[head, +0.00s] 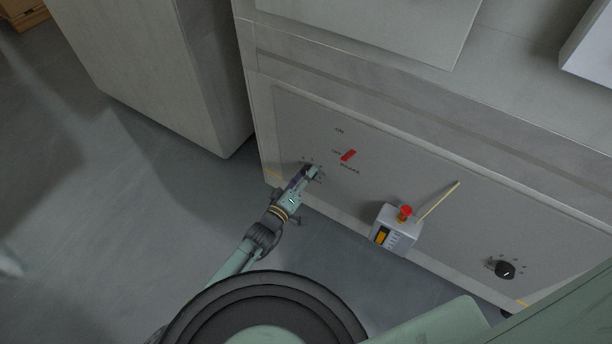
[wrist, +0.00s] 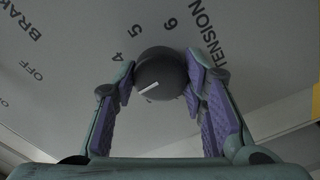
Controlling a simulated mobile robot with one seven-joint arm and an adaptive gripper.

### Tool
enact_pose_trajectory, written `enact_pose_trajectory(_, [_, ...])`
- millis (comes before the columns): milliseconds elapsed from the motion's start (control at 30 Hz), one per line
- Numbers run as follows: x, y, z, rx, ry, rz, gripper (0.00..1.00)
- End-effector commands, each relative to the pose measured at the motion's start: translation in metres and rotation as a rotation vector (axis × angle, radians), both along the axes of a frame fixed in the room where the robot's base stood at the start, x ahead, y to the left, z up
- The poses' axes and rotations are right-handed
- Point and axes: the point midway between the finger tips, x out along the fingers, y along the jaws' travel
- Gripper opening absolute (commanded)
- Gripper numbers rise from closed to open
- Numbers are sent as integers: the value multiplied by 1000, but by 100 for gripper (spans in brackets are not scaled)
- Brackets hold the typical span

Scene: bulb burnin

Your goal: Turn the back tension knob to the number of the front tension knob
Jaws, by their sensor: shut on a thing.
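My gripper (head: 306,173) is at the left tension knob on the grey panel. In the wrist view its purple-padded fingers (wrist: 161,75) are shut on the sides of this dark round knob (wrist: 160,66). The knob's white pointer line slants toward the lower left, below the printed 4. The digits 4, 5 and 6 and the word TENSION show around it; other digits are hidden. A second black knob (head: 505,270) with a white mark sits at the panel's right end, apart from my gripper. Its digits are too small to read.
A red switch (head: 348,155) with ON and BRAKE labels sits just above the held knob. A grey box (head: 396,229) with a red button and a pale stick (head: 438,201) stand out near the panel's middle. A cabinet (head: 165,70) stands at left; the floor between is clear.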

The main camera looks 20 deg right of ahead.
Motion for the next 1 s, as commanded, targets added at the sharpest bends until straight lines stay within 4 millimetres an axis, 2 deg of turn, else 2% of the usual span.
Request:
enact_pose_trajectory(67, [0, 0, 0, 1, -1, 0, 11])
enact_pose_trajectory(100, [0, 0, 0, 0, -1, 1, 40])
enact_pose_trajectory(367, [0, 0, 0, 1, -2, 0, 57])
enact_pose_trajectory(767, [-3, 5, 0, 2, -1, 1, 59])
enact_pose_trajectory(867, [-10, 15, 0, 2, -2, 2, 59])
enact_pose_trajectory(1000, [-28, 39, 0, 4, -1, 4, 59])
